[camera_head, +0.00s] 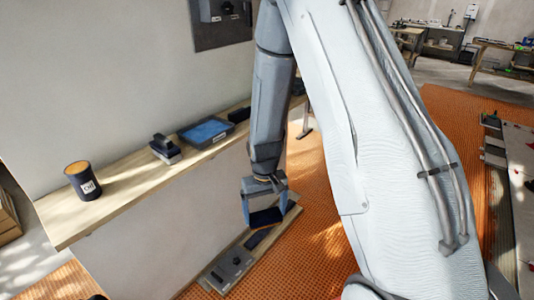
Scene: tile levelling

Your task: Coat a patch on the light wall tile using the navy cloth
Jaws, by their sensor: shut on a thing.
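My gripper (264,208) hangs down at the lower middle of the head view, in front of the wall below the shelf. It is shut on a dark navy thing (265,218) that looks like the navy cloth; only its lower edge shows clearly between and below the fingers. It is held above a board on the floor. The pale wall (185,215) beside the gripper is plain, and I cannot make out a separate light tile on it. My arm hides part of the wall and shelf.
A wooden shelf (125,190) bears a dark labelled cup (84,183), a dark handled block (164,149) and a tray with a blue inside (206,132). A grey board (232,270) with dark fittings lies below the gripper. Orange flooring (313,200) is open at right.

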